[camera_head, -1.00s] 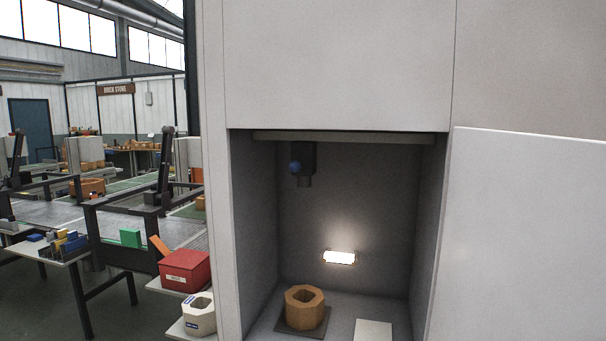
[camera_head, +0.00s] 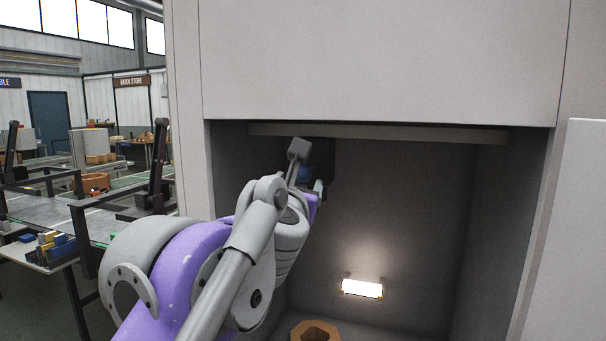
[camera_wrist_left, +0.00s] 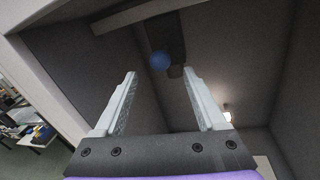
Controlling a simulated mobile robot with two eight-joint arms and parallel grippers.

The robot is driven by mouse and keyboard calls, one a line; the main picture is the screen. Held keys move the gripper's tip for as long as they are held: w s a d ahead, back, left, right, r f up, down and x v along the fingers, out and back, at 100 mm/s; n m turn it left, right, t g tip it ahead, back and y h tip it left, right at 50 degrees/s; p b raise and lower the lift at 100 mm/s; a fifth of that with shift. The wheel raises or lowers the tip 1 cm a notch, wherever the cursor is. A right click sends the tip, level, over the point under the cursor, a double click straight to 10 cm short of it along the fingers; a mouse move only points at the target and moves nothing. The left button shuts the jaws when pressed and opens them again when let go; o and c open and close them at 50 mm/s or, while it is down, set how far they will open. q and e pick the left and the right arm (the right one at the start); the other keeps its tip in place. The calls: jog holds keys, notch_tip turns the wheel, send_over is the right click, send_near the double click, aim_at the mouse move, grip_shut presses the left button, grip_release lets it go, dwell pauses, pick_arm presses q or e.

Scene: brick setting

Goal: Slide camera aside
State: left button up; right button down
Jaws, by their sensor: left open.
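The camera (camera_head: 324,160) is a dark box under the rail (camera_head: 410,135) at the top of the open cabinet. My left arm partly hides it in the head view. In the left wrist view the camera (camera_wrist_left: 164,36) hangs ahead, with a round blue knob (camera_wrist_left: 160,61) on its near side and a short lens below. My left gripper (camera_wrist_left: 159,74) is open and empty. Its fingers point up at the camera, with the blue knob showing between the tips; whether they touch it I cannot tell. In the head view the gripper (camera_head: 318,188) is mostly hidden behind its wrist. My right gripper is not in view.
A lit lamp (camera_head: 362,288) is on the cabinet's back wall. An orange-brown octagonal ring (camera_head: 315,332) sits on the cabinet floor. The cabinet side walls bound the space; its middle and right are clear. An open white door (camera_head: 575,230) stands at the right.

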aim_at(302, 175)
pick_arm(q)
jog(key=w, duration=0.5)
jog(key=w+d+p, duration=0.1)
jog(key=w, duration=0.2)
jog(key=shift+w, duration=0.25)
grip_shut()
dwell(1.0)
